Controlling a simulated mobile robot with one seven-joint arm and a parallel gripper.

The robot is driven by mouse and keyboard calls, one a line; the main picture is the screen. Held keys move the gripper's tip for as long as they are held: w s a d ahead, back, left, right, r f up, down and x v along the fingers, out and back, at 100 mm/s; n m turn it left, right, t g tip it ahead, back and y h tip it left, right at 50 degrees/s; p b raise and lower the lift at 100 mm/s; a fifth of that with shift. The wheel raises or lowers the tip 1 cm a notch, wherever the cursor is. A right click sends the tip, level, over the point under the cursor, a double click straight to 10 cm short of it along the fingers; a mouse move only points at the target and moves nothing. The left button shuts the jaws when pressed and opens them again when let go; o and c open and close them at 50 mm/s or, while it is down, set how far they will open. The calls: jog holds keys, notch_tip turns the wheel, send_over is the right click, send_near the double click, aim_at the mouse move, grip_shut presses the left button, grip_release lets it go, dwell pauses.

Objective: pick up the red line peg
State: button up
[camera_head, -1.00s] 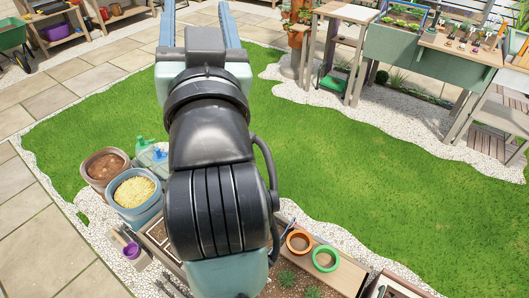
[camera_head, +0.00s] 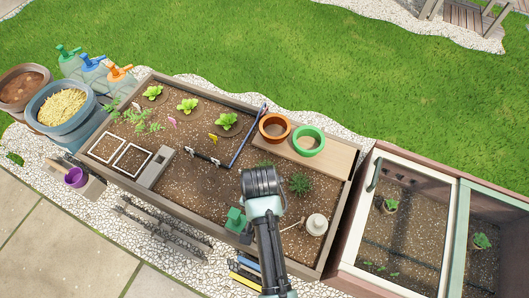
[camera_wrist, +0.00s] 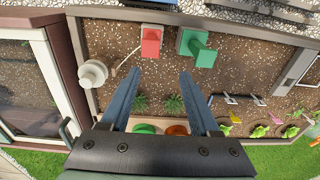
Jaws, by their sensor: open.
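The red line peg (camera_wrist: 151,42) shows in the wrist view as a red block above centre, on the brown soil. A thin pale line runs from it toward a round white reel (camera_wrist: 92,73) on the left. A similar green peg (camera_wrist: 195,45) stands just to its right. My gripper (camera_wrist: 160,74) is open and empty, its two blue-grey fingers pointing toward the soil below the red peg in the picture, apart from it. In the head view the green peg (camera_head: 235,220) and white reel (camera_head: 316,224) show, while my arm hides the red peg.
The planter bed (camera_head: 205,215) holds seedlings, spiky plants and labels. An orange ring pot (camera_head: 274,128) and a green one (camera_head: 309,141) sit on its wooden shelf. A glazed cold frame (camera_head: 405,230) stands at the right, tools (camera_head: 160,232) at the near edge.

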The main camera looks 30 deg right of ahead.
jog(key=shift+g, duration=0.3)
jog(key=f+b, duration=0.1)
jog(key=f, duration=0.2)
jog(key=s+f+b, duration=0.1)
jog(key=f+b, duration=0.1)
jog(key=f, duration=0.1)
jog(key=f+b, duration=0.1)
jog(key=f, duration=0.2)
jog(key=shift+s+b, duration=0.3)
jog(key=shift+b, duration=0.05)
jog(key=f+b, duration=0.2)
jog(key=f, duration=0.1)
jog(key=f+b, duration=0.2)
jog(key=f, duration=0.1)
jog(key=shift+d+b, duration=0.2)
jog(key=shift+b, duration=0.2)
jog(key=shift+r, duration=0.15)
grip_shut()
